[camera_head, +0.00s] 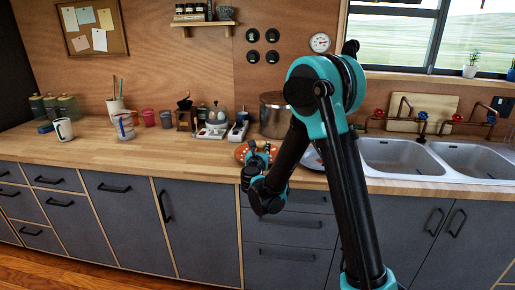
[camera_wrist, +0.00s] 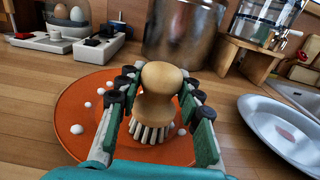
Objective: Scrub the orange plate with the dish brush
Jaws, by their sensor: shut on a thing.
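The orange plate (camera_wrist: 72,108) lies flat on the wooden counter, with several white blobs on it. It also shows in the head view (camera_head: 241,152), partly hidden by my arm. My gripper (camera_wrist: 150,80) is over the plate, its fingers on both sides of the dish brush (camera_wrist: 158,82). The brush has a round wooden knob handle and pale bristles pointing down. My gripper is shut on the handle. The bristles are at the plate's surface near its middle; whether they press on it I cannot tell. In the head view my gripper (camera_head: 256,160) hides the brush.
A metal pot (camera_wrist: 188,32) stands just behind the plate. A silver plate (camera_wrist: 283,132) lies to the right, near the sink (camera_head: 400,157). An egg holder (camera_wrist: 68,32) and white switch blocks (camera_wrist: 100,48) stand behind left. The counter (camera_head: 75,155) at left front is clear.

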